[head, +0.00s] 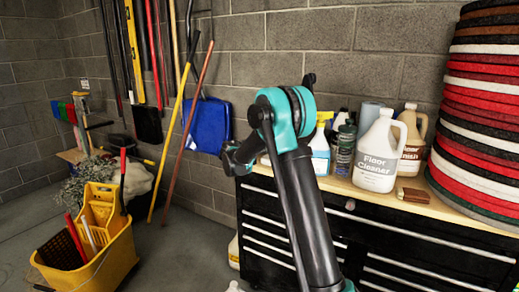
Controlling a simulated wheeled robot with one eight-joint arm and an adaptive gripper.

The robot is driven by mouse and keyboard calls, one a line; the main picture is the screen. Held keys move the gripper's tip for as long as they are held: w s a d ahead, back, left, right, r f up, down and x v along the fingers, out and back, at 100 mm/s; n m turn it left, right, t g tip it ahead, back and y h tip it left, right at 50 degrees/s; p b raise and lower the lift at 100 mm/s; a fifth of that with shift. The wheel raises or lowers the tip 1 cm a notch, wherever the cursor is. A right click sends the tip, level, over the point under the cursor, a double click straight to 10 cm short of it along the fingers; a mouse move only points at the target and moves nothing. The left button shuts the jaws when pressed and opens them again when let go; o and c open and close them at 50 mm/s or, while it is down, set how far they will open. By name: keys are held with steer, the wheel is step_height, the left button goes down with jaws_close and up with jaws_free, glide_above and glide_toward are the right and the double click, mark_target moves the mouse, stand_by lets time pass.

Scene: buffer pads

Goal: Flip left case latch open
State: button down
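No case with a left latch can be made out in the head view. My arm, black with teal joints, rises from the bottom middle and bends in front of the wall and the left end of the workbench. Dark parts of my arm stick out to the left of the bend, over the blue dustpan-like piece. I can make out no gripper fingers. My arm hides part of the bench's left end and some of the bottles behind it.
A black drawer chest (430,244) with a wooden top carries a floor cleaner jug (379,155), several bottles, a brown block (415,196) and a tall stack of round pads (484,125). A yellow mop bucket (100,255) stands at left. Bare floor (185,255) lies between.

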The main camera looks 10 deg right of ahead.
steer(key=shift+s+f+t, duration=0.1)
steer(key=shift+f+t, duration=0.1)
steer(key=shift+t, duration=0.1)
stand_by(0.4)
steer(key=c, duration=1.4)
jaws_free()
steer(key=shift+c, duration=0.2)
steer(key=shift+a, duration=0.1)
steer(key=v, duration=1.2)
steer(key=shift+f, duration=0.2)
steer(key=shift+a, duration=0.1)
